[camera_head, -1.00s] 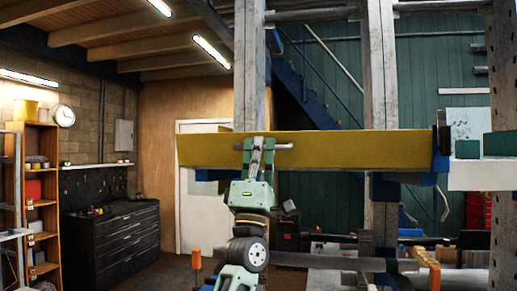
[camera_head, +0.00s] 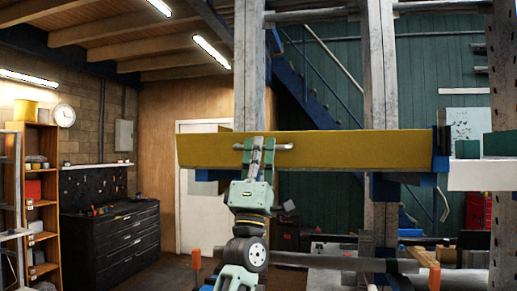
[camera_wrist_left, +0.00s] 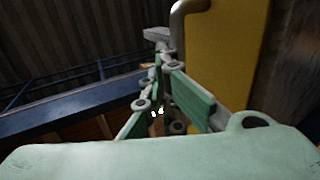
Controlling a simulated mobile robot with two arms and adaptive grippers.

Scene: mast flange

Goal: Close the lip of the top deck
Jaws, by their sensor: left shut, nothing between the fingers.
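The lip of the top deck is a long yellow panel (camera_head: 340,150) standing across the rack in the head view, with its broad face toward me. A grey bar handle (camera_head: 283,147) runs along that face, left of its middle. My left gripper (camera_head: 259,144) is shut and empty, and its fingers overlap the handle in the head view. In the left wrist view the fingertips (camera_wrist_left: 158,40) are close together beside the yellow panel (camera_wrist_left: 222,50) and the bent end of the handle (camera_wrist_left: 183,25). Whether they touch either cannot be told. My right gripper is out of view.
Grey rack uprights (camera_head: 380,80) stand behind the panel. A white deck edge (camera_head: 480,176) with green blocks lies at the right. A dark drawer cabinet (camera_head: 110,238) and orange shelves (camera_head: 40,190) stand far left. Open floor lies between cabinet and rack.

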